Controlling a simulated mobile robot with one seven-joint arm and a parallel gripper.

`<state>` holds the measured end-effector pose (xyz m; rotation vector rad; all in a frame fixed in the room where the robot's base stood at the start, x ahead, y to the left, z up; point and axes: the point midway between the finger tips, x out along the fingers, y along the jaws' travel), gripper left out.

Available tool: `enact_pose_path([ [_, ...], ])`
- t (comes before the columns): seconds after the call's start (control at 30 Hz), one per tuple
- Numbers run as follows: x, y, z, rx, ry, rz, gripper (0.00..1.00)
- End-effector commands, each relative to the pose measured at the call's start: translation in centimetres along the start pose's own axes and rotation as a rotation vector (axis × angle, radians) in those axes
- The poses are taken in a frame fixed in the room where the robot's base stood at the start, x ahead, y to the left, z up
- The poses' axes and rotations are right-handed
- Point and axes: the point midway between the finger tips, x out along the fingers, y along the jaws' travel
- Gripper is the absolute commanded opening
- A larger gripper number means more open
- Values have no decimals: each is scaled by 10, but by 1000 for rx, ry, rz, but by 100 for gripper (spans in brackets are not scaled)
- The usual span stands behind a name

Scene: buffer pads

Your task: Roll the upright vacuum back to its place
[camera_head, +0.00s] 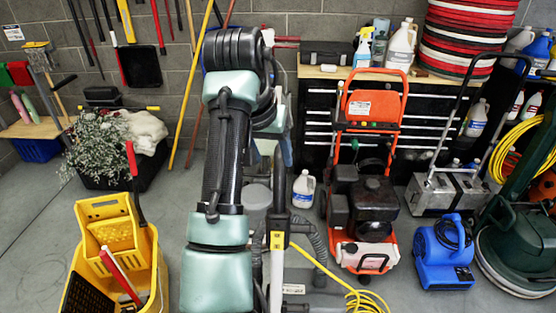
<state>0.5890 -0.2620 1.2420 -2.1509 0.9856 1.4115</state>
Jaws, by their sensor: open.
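What looks like the upright vacuum stands at the bottom centre, partly behind my arm. A pale grey upright tube (277,275) with a yellow label shows, with a ribbed grey hose (318,240) beside it. A yellow cord (365,300) lies loosely on the floor to its right. Its lower parts are cut off by the picture's bottom edge, and my arm covers much of its left side. My teal and black arm rises through the middle and bends down behind itself. I cannot make out my gripper; the arm hides that area, so no contact with the vacuum can be seen.
A yellow mop bucket (156,275) stands at the lower left. An orange machine (371,205), blue blower (442,253) and green floor machine (515,255) crowd the right. A white jug (303,189) stands before the black tool chest (318,125). Bare floor shows between bucket and arm.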

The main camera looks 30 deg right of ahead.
Motion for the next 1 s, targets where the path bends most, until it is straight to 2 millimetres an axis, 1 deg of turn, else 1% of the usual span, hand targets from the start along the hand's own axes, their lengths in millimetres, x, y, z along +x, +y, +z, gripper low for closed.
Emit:
enact_pose_path([
  [0.07,1,2,5,4,-41,12,62],
  [0.17,8,3,7,4,-57,17,62],
  [0.27,20,4,8,3,-57,16,62],
  [0.37,39,4,9,3,-57,16,62],
  [0.6,90,4,11,2,-56,16,62],
  [0.7,106,4,12,3,-54,14,62],
  [0.83,122,5,12,3,-52,14,62],
  [1.0,130,4,13,4,-50,13,62],
])
